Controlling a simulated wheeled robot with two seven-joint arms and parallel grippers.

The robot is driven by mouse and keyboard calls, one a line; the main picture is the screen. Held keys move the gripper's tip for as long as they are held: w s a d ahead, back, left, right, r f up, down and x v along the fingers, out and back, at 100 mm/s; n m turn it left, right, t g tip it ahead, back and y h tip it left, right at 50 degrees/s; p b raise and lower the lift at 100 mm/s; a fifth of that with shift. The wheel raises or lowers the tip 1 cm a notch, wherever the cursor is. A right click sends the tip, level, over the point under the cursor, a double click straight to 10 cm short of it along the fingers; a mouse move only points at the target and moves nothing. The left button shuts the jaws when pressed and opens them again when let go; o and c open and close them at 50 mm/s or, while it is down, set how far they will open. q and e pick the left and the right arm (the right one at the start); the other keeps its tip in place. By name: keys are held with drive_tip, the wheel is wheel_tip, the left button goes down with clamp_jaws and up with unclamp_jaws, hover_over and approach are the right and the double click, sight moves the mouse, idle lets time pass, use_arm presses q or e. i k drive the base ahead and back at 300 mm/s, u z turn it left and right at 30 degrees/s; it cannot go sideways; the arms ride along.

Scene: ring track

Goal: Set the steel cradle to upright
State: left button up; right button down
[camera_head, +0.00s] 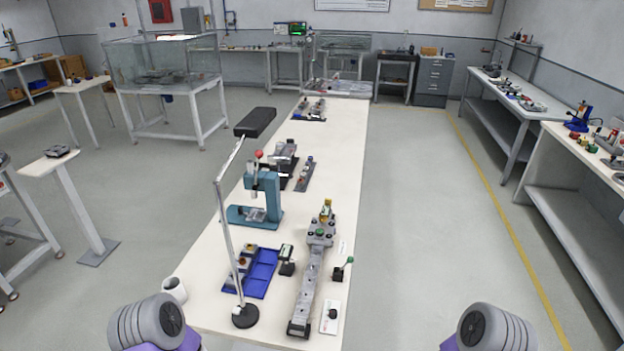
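I cannot tell for certain which part is the steel cradle. A grey metal fixture (320,233) with green knobs and a brass-coloured top piece stands at the far end of a long grey rail (307,292) on the white bench. A small metal block (256,214) sits on the base of the teal press to its left. The tilt of any cradle is too small to read. Neither gripper is in view.
The long white bench (340,150) runs away from me. Open floor (420,220) lies to the right.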

sight(279, 159)
drive_tip(key=z, duration=1.4)
drive_tip(key=i, duration=3.8)
drive_tip(key=u, duration=3.5)
